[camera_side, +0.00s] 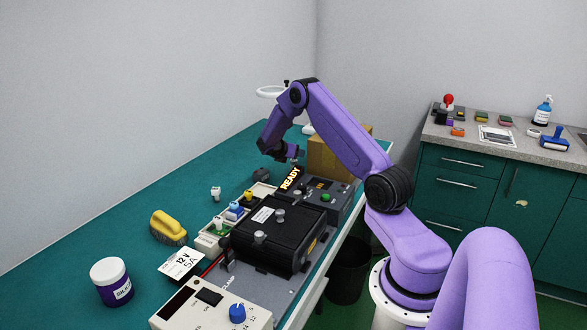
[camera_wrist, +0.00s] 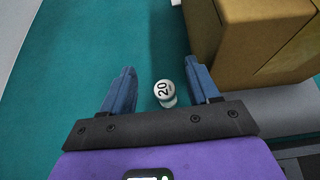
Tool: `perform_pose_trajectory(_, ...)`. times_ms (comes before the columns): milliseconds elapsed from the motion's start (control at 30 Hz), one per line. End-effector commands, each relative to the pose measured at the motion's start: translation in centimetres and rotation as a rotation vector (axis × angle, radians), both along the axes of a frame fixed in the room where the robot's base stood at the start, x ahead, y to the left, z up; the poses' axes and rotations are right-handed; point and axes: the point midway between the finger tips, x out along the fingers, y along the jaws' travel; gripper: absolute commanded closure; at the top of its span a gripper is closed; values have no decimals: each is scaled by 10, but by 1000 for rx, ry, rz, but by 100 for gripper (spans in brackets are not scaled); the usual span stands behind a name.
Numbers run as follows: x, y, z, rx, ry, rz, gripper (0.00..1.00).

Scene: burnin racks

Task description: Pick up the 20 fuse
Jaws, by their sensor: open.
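The 20 fuse (camera_wrist: 163,91) is a small whitish piece with a black "20" on its round top. In the wrist view it stands on the teal bench, between the lines of my two fingers and nearer the right one. My gripper (camera_wrist: 161,88) is open, with blue fingers spread either side of it and nothing held. How far the fingertips are above the fuse is hard to tell. In the side view my gripper (camera_side: 291,154) is over the far part of the bench, beside a cardboard box; I cannot make out the 20 fuse there.
The cardboard box (camera_wrist: 245,38) stands close to the right finger. Nearer in the side view are a black unit (camera_side: 275,238), a READY display (camera_side: 290,179), a tray with coloured fuses (camera_side: 235,211), a white piece (camera_side: 215,192), a yellow brush (camera_side: 169,227) and a jar (camera_side: 111,281).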

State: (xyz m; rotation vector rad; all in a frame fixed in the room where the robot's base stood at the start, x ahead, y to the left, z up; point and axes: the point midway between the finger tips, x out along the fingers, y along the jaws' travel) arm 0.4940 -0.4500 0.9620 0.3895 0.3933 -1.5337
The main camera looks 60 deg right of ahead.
Motion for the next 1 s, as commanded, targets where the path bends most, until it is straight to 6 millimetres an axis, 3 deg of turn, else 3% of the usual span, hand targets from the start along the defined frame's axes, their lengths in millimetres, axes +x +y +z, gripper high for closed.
perform_pose_trajectory(367,-1,-3,-46,1,1,-3,39)
perform_pose_trajectory(600,0,-25,-56,0,-2,-1,39)
perform_pose_trajectory(867,0,-26,-56,1,-2,-1,39)
perform_pose_trajectory(1000,0,-26,-56,1,-2,-1,85)
